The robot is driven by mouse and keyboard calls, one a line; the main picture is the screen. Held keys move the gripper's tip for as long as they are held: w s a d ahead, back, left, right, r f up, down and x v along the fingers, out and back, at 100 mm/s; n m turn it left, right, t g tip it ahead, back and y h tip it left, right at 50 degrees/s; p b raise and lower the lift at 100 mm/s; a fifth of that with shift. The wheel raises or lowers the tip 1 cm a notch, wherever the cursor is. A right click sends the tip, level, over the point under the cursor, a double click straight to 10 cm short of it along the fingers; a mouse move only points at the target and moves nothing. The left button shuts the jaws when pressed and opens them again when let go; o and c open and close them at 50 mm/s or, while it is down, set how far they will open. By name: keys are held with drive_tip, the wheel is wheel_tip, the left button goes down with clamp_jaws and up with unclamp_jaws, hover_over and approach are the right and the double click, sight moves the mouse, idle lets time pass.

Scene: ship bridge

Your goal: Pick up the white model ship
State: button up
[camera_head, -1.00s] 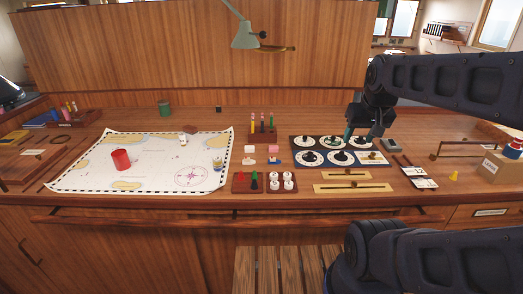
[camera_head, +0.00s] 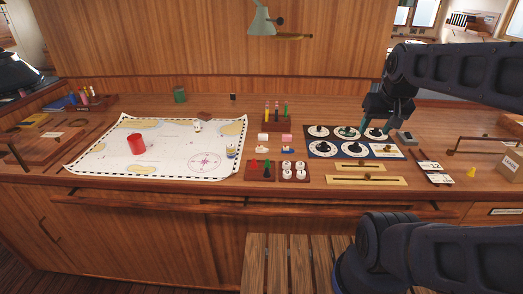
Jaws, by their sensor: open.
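A small white shape, which looks like the white model ship (camera_head: 264,150), sits on the desk between the chart and the dial panel. It is small in the head view, so its details are unclear. A similar blue and white one (camera_head: 287,151) sits just right of it. My gripper (camera_head: 376,130) is open over the upper right of the dial panel (camera_head: 308,148), well to the right of the white ship. Nothing shows between its fingers, though the dials behind make this hard to see.
A chart (camera_head: 110,160) bears a red cylinder (camera_head: 136,145). A pen rack (camera_head: 277,124) stands behind the ships; a red and green piece tray (camera_head: 261,177) and a tray of white round pieces (camera_head: 294,178) lie in front. A lamp (camera_head: 261,20) hangs above.

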drive_tip(key=shift+c, duration=0.2)
idle(0.3)
drive_tip(key=n+g+h, duration=0.5)
drive_tip(key=n, duration=1.3)
hover_over(262, 148)
drive_tip(key=w+a, duration=0.1)
drive_tip(key=a, duration=0.4)
wheel_tip(262, 148, down, 15)
drive_tip(key=shift+y, duration=0.3)
drive_tip(key=x, duration=1)
drive_tip(key=shift+d+f, duration=0.15)
drive_tip(key=shift+f, duration=0.15)
drive_tip(key=shift+c, duration=0.2)
drive_tip(key=c, duration=1)
